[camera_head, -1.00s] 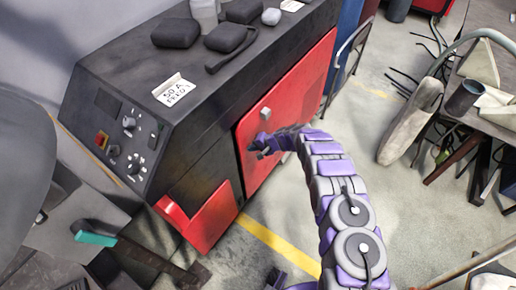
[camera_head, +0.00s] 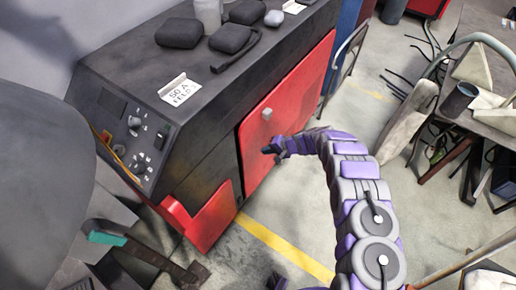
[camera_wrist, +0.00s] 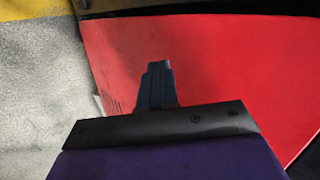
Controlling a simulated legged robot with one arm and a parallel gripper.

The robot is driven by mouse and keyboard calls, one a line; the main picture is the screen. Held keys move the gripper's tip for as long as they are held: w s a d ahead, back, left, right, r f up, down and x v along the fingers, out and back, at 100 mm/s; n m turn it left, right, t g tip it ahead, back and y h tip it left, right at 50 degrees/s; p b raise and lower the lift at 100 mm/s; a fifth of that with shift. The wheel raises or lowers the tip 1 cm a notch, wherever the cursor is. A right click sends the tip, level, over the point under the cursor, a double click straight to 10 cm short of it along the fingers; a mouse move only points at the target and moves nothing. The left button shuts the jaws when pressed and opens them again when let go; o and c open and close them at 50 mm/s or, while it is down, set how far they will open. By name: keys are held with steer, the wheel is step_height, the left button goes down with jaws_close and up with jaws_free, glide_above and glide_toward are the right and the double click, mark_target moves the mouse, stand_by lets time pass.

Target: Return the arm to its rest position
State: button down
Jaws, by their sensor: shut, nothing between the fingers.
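My purple and grey arm reaches up from the bottom right of the head view and bends left. My gripper (camera_head: 268,150) is at its tip, in front of the red door (camera_head: 284,112) of the black machine. In the wrist view the gripper (camera_wrist: 158,66) is a dark, narrow shape with its fingers together and nothing between them. The red panel (camera_wrist: 215,60) fills much of the wrist view behind it. I cannot tell the exact gap between the gripper and the door.
The black machine (camera_head: 205,130) stands at left, with dark pouches (camera_head: 179,32) and a sign (camera_head: 179,90) on top. A cluttered table (camera_head: 490,115) is at right. Concrete floor with a yellow line (camera_head: 285,247) lies between. A teal-handled tool (camera_head: 106,238) is at lower left.

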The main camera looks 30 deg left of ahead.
steer(key=s+d+r+h+p, duration=0.15)
steer(key=s+d+r, duration=0.25)
steer(key=d+r, duration=1)
steer(key=s+d+r+h, duration=0.3)
steer(key=s+d+r, duration=0.2)
steer(key=d+r, duration=0.9)
steer(key=s+d+r+h, duration=0.1)
steer(key=s+d+r, duration=0.3)
steer(key=s, duration=0.6)
steer(key=s+d+r+m+h, duration=0.1)
steer(key=s+d+r, duration=0.4)
steer(key=s, duration=0.6)
steer(key=s+d+r+h, duration=0.3)
steer(key=s+d+r, duration=0.2)
steer(key=s+d, duration=0.3)
steer(key=s, duration=0.2)
steer(key=shift+s+m, duration=0.3)
